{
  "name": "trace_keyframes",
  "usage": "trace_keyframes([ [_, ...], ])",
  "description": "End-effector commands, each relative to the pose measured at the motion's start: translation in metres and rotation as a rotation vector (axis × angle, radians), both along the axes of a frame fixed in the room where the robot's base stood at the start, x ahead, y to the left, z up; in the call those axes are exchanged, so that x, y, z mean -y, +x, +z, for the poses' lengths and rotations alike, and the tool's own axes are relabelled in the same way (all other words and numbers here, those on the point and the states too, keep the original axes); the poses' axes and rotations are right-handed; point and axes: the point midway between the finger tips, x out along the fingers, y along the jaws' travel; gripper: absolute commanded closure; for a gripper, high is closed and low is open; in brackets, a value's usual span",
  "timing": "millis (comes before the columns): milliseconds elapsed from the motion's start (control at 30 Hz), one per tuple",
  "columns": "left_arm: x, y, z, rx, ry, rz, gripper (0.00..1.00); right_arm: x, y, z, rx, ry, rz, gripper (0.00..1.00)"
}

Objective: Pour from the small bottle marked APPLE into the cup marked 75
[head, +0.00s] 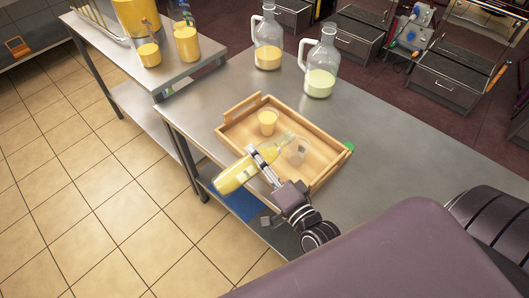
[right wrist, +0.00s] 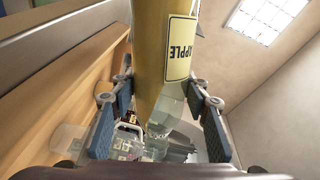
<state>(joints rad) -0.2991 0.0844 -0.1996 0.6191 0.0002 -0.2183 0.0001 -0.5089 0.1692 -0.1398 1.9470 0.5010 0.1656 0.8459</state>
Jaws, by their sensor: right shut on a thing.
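My right gripper (head: 262,160) is shut on a small bottle (head: 236,176) of yellow liquid and holds it by the tray's near edge. The bottle is steeply tilted, its clear neck pointing up and right over the tray toward a clear cup (head: 297,151). This cup looks empty; I cannot read any mark on it. Whether the neck touches its rim, I cannot tell. A second cup (head: 267,122), with yellow contents, stands farther back in the tray. In the right wrist view the bottle's label (right wrist: 180,48) reads APPLE, upside down. My left gripper is not in view.
The wooden tray (head: 240,106) has raised walls and lies on a metal table (head: 410,165). Two glass jugs (head: 267,45) (head: 320,68) stand behind it. A side table (head: 185,70) at the upper left holds yellow-filled vessels.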

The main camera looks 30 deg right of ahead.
Motion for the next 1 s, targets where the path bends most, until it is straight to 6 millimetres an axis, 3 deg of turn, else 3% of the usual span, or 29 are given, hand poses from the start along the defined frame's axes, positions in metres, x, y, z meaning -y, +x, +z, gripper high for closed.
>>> trace_keyframes([
  [367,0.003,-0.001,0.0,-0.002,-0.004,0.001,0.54,0.0,0.001,0.003,0.006,0.002,-0.001,1.0],
  [1000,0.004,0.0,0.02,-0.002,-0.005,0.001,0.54,-0.002,0.001,0.022,-0.008,0.121,-0.001,1.0],
])
